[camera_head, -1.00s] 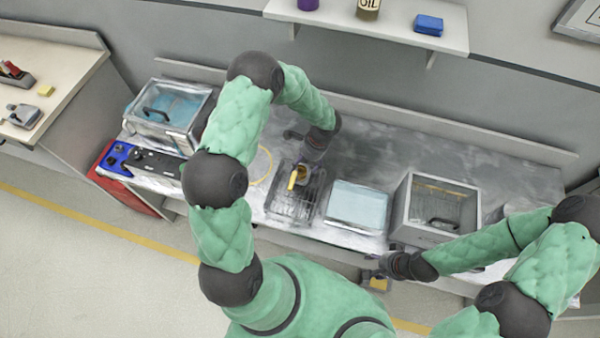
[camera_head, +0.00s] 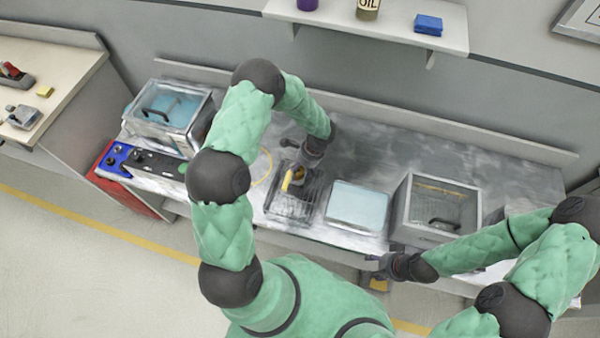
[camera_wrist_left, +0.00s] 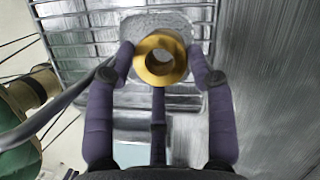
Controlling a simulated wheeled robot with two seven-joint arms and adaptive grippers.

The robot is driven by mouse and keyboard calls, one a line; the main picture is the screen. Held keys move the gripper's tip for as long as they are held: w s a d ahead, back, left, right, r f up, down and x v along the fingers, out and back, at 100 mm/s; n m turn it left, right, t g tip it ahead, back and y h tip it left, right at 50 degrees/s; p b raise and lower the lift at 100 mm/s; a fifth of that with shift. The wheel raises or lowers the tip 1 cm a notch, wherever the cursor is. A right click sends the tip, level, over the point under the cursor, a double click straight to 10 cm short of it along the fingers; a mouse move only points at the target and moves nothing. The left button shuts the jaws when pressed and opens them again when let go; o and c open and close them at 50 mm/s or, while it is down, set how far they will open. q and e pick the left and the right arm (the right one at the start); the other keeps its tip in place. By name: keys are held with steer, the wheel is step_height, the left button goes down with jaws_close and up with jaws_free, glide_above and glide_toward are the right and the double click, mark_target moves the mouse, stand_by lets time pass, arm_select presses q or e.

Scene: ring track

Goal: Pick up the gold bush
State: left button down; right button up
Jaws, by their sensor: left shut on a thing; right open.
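The gold bush (camera_wrist_left: 160,78) is a short ring with a round hole, seen nearly end-on in the left wrist view. In the head view my left gripper (camera_head: 298,166) is over the wire basket (camera_head: 290,208) on the bench. The bush is small there and partly hidden by the gripper. From these views I cannot tell how far it is above the basket floor. My right gripper (camera_head: 376,268) is open and empty at the bench's front edge.
A tray with a pale blue surface (camera_head: 357,205) stands right of the basket, then an open-topped grey box (camera_head: 438,205). A lidded tank (camera_head: 168,108) and a control panel (camera_head: 143,160) are at the left. The bench behind the tray is clear.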

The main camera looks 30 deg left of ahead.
arm_select(q)
steer(key=shift+s, duration=0.25)
